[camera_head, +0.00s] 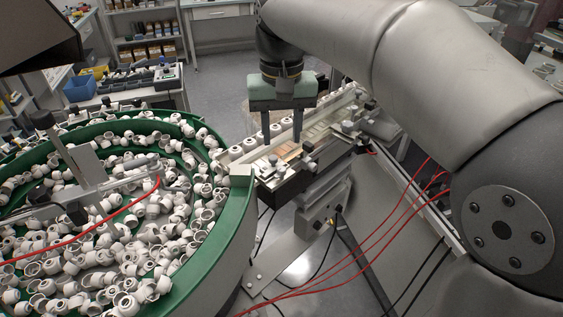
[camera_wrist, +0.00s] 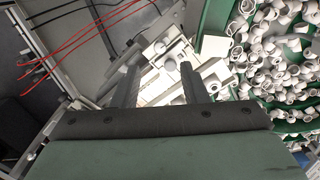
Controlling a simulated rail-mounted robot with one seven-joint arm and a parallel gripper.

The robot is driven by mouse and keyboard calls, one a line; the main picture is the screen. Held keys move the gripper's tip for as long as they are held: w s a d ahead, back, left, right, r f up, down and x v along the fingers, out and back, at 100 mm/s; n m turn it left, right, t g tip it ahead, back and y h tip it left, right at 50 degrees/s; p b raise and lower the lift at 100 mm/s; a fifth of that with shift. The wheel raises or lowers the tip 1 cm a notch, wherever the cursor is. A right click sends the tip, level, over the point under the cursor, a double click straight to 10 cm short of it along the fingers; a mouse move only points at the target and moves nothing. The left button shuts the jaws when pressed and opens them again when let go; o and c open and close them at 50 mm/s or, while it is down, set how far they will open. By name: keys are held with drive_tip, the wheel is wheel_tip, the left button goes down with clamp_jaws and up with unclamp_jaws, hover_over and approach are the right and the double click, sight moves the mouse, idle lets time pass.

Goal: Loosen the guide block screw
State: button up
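My gripper (camera_head: 283,139) points down over the linear track (camera_head: 246,158) beside the bowl. Its two dark fingers are spread apart with nothing between them. In the wrist view the open fingers (camera_wrist: 158,70) straddle part of the pale track assembly. Small dark knob-like screws sit along the track's near side: one (camera_head: 307,148) just right of the fingertips, one (camera_head: 273,160) below them, and another (camera_head: 347,128) further right. I cannot tell which is the guide block screw, nor pick out the guide block. The fingers partly hide the track behind them.
A green feeder bowl (camera_head: 240,215) full of white caps stands close on the left; its rim adjoins the track. Red hoses (camera_head: 385,235) hang at the right, over grey frame beams. Shelves (camera_head: 150,35) and a blue bin (camera_head: 80,88) stand far behind.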

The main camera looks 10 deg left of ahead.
sight(282, 168)
wheel_tip(282, 168, down, 8)
idle(0.4)
drive_tip(key=c, duration=0.9)
